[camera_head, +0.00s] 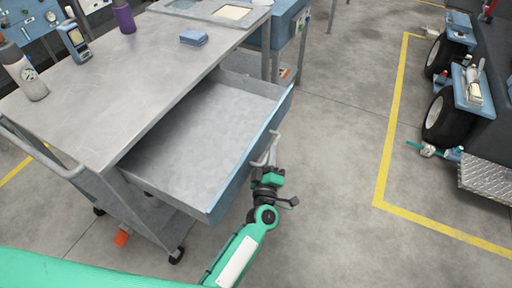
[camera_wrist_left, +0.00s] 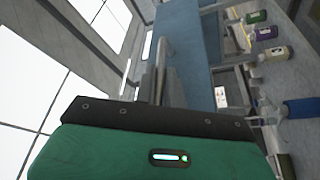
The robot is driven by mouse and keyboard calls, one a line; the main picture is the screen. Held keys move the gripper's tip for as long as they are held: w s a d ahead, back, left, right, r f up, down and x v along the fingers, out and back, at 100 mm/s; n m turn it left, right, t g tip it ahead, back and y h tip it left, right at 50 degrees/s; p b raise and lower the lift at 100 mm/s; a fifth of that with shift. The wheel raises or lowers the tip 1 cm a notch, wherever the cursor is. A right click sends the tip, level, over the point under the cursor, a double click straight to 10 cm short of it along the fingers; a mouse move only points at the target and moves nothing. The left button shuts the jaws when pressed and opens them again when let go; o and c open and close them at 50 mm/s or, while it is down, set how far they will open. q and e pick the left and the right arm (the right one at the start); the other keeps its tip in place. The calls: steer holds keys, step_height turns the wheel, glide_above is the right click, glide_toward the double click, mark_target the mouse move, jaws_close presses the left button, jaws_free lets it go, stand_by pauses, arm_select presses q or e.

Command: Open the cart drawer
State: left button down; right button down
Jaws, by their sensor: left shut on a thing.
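The cart (camera_head: 118,72) is a grey metal cart on casters at the left of the head view. Its drawer (camera_head: 196,140) stands pulled well out toward the right, with an empty grey inside and a blue front (camera_head: 240,160). The blue front also shows in the left wrist view (camera_wrist_left: 185,45). My left gripper (camera_head: 268,164) is at the pale handle (camera_head: 270,148) on the drawer's front, shut on it. The fingertips are small and partly hidden in the head view. My right gripper is not in view.
Bottles, a handheld device (camera_head: 74,42) and a blue block (camera_head: 194,38) stand on the cart top. Grey floor to the right of the drawer is clear up to a yellow line (camera_head: 392,120). Wheeled equipment (camera_head: 445,115) stands beyond it.

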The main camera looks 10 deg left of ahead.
arm_select(q)
steer(key=shift+s+d, duration=0.1)
steer(key=shift+d, duration=0.2)
steer(key=c, duration=1.5)
jaws_free()
